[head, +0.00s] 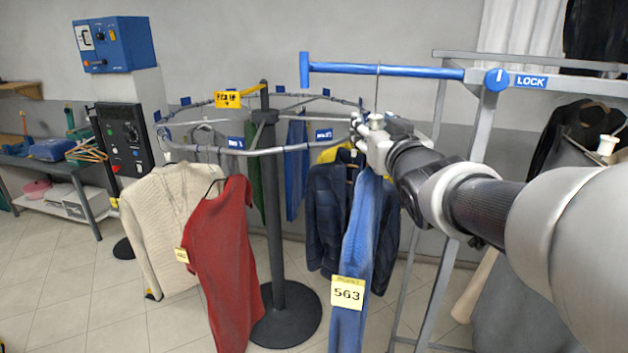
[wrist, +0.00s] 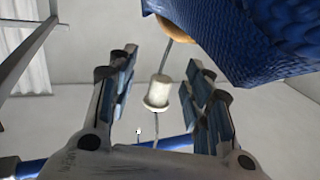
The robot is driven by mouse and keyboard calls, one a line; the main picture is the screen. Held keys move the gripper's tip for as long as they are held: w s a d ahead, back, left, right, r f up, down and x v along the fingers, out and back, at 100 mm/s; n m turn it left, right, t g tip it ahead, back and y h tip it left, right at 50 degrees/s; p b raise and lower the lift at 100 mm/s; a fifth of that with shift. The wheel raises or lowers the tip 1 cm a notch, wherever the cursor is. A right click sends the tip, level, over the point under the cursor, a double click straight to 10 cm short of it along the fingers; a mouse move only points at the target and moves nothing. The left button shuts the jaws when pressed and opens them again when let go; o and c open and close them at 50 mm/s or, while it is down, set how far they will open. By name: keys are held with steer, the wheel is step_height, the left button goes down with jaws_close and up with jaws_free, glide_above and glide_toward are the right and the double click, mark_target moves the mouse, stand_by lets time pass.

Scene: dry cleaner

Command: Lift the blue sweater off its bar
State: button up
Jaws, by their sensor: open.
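The blue sweater (head: 357,250) hangs with a yellow tag reading 563. It also shows close up at the top right of the wrist view (wrist: 262,38). A thin wire hook (head: 377,88) rises from its hanger to the blue bar (head: 420,71); the bar crosses the bottom of the wrist view (wrist: 38,168). A white knob (wrist: 158,92) sits on the hook wire. My gripper (head: 360,128) is open, just below the bar. In the wrist view its fingers (wrist: 161,62) stand on either side of the knob, with gaps on both sides. The sweater's shoulders are partly hidden by my arm in the head view.
A carousel rail (head: 225,152) on a dark post (head: 272,200) holds a red garment (head: 225,260), a cream sweater (head: 160,225) and a dark jacket (head: 325,205) close by. A grey frame marked LOCK (head: 531,81) stands right. Dark garments (head: 570,130) hang behind my arm. Floor at left is clear.

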steer(key=shift+s+r, duration=0.15)
steer(key=shift+c, duration=0.3)
steer(key=shift+c, duration=1.4)
jaws_close()
